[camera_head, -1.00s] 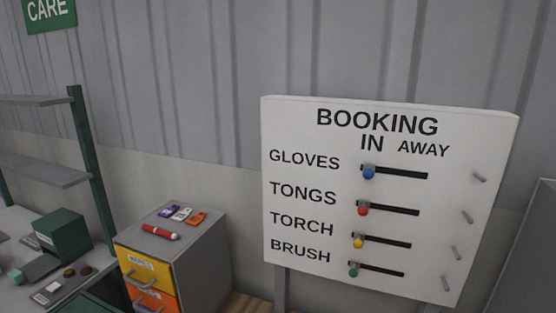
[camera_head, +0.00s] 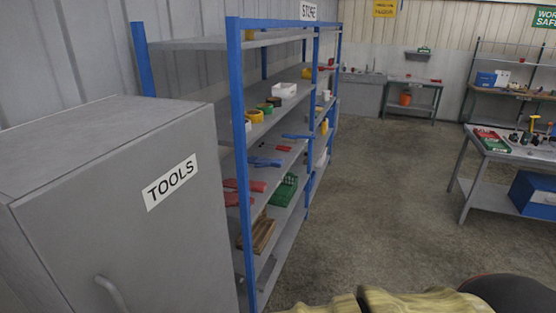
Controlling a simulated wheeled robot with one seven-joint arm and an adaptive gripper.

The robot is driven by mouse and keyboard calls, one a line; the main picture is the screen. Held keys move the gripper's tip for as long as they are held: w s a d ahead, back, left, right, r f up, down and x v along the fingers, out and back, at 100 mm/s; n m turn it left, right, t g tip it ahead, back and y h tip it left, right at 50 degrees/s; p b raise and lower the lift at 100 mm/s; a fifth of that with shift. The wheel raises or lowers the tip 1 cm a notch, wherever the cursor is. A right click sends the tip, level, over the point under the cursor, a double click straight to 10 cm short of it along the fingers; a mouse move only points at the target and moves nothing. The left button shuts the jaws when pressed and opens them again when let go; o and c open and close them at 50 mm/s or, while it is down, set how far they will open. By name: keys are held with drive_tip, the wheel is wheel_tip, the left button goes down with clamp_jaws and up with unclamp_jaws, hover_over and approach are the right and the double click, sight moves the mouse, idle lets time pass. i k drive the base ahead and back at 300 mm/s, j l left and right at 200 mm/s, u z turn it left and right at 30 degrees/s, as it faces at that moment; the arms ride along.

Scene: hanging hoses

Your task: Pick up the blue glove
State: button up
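A blue glove (camera_head: 265,162) lies on a middle shelf of the blue-framed rack, near the rack's front end. It looks flat and small at this distance. Red gloves (camera_head: 245,185) lie on the shelf just below it. My gripper is not in view, so whether it is open or shut does not show.
A grey tools cabinet (camera_head: 110,210) stands at the near left, beside the blue-posted rack (camera_head: 238,120). The concrete floor (camera_head: 390,190) right of the rack is clear. A workbench (camera_head: 480,150) stands at the right. A yellowish, lumpy thing (camera_head: 425,300) crosses the bottom edge; its nature is unclear.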

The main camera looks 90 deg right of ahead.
sight(259, 162)
drive_tip(key=k+l+z, duration=0.1)
drive_tip(key=z, duration=0.35)
drive_tip(key=k+l+z, duration=0.25)
drive_tip(key=z, duration=0.15)
drive_tip(key=k+l+z, duration=0.1)
drive_tip(key=z, duration=0.35)
drive_tip(key=l+z, duration=0.1)
drive_tip(key=z, duration=1.35)
drive_tip(key=i+l+u, duration=0.1)
drive_tip(key=i+l, duration=0.2)
drive_tip(key=i+l+u, duration=0.1)
drive_tip(key=i+l, duration=0.2)
drive_tip(key=l, duration=0.15)
drive_tip(key=i+l+u, duration=0.1)
drive_tip(key=i+l, duration=0.15)
drive_tip(key=l, duration=0.15)
drive_tip(key=i+l+u, duration=0.15)
drive_tip(key=l, duration=0.25)
drive_tip(key=i+l+u, duration=0.1)
drive_tip(key=i+l, duration=0.25)
drive_tip(key=i+l+u, duration=0.1)
drive_tip(key=i+l, duration=0.15)
drive_tip(key=l, duration=0.35)
drive_tip(key=i+l+u, duration=0.1)
drive_tip(key=l, duration=0.35)
drive_tip(key=i+l+u, duration=0.1)
drive_tip(key=i+l, duration=0.15)
drive_tip(key=l, duration=0.25)
